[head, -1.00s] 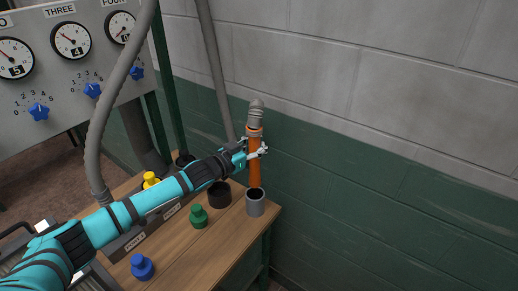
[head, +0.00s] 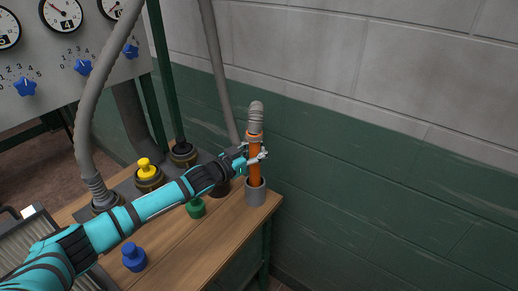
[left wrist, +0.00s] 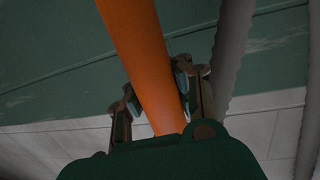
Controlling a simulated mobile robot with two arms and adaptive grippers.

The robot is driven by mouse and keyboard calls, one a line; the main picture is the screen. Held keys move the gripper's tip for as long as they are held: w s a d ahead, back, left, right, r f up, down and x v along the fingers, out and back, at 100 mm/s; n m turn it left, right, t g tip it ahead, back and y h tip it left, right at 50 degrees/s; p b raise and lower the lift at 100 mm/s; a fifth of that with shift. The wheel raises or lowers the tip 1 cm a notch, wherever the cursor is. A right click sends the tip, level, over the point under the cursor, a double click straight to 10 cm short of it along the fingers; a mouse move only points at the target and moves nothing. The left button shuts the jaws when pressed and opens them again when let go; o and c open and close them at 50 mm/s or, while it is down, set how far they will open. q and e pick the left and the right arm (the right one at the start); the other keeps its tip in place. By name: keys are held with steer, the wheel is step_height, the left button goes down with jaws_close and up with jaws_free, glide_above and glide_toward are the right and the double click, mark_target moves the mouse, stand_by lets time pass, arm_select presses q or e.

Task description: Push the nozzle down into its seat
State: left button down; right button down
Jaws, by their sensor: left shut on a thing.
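The nozzle (head: 254,172) is an orange tube with a grey ribbed hose end on top. It stands nearly upright, with its lower end at the mouth of the grey cylindrical seat (head: 255,194) at the table's right corner. How deep it sits inside is hidden by the seat wall. My left gripper (head: 262,156) is shut on the nozzle around its upper middle. In the left wrist view the orange tube (left wrist: 143,60) runs between the two fingers. My right gripper is not in view.
On the wooden table (head: 188,241) stand a blue plug (head: 134,258), a green plug (head: 195,208) and a yellow plug (head: 147,169) in a socket. A grey hose (head: 88,130) rises at left by the gauge panel (head: 75,62). A wall (head: 390,150) stands behind.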

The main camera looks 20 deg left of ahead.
arm_select(q)
steer(key=shift+r, duration=0.15)
stand_by(0.6)
steer(key=shift+f, duration=0.2)
steer(key=shift+f, duration=0.65)
steer(key=shift+f+b, duration=1.15)
steer(key=shift+f, duration=0.45)
stand_by(0.6)
steer(key=c, duration=1.1)
jaws_free()
steer(key=shift+c, duration=0.2)
steer(key=shift+s, duration=0.1)
steer(key=v, duration=1.2)
